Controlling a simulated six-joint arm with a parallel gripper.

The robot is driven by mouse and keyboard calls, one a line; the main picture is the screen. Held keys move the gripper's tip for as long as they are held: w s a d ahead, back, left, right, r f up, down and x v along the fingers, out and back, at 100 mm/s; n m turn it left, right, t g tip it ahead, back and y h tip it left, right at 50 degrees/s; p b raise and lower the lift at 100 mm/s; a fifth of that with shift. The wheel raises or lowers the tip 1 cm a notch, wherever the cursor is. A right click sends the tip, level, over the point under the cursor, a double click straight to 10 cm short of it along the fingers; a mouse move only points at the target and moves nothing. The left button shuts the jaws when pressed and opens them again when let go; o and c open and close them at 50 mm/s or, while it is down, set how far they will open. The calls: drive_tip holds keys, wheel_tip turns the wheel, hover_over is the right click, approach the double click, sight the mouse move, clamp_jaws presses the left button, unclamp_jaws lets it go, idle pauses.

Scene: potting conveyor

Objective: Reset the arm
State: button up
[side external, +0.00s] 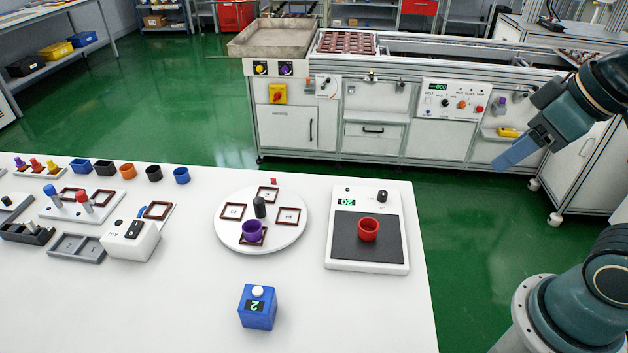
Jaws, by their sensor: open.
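My gripper (517,153) is at the right of the side external view, with blue fingers pointing down and left. It is open and holds nothing. It is raised beyond the right edge of the white table (150,310), over the green floor, apart from every object. A red cup (368,230) stands on the dark plate of a white scale (342,262). A purple cup (252,231) stands at a front square of the round white turntable (223,240). A blue box with a white button (257,308) sits near the front of the table.
Several small cups, including an orange one (127,170), line the table's back left. A white switch box (130,240) and grey trays (76,248) stand at the left. A conveyor bench (370,135) runs behind. The table's front right is clear.

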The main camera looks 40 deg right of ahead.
drive_tip(key=shift+s+d+m, duration=0.1)
drive_tip(key=shift+s+m, duration=0.2)
drive_tip(key=shift+s, duration=0.1)
idle(1.1)
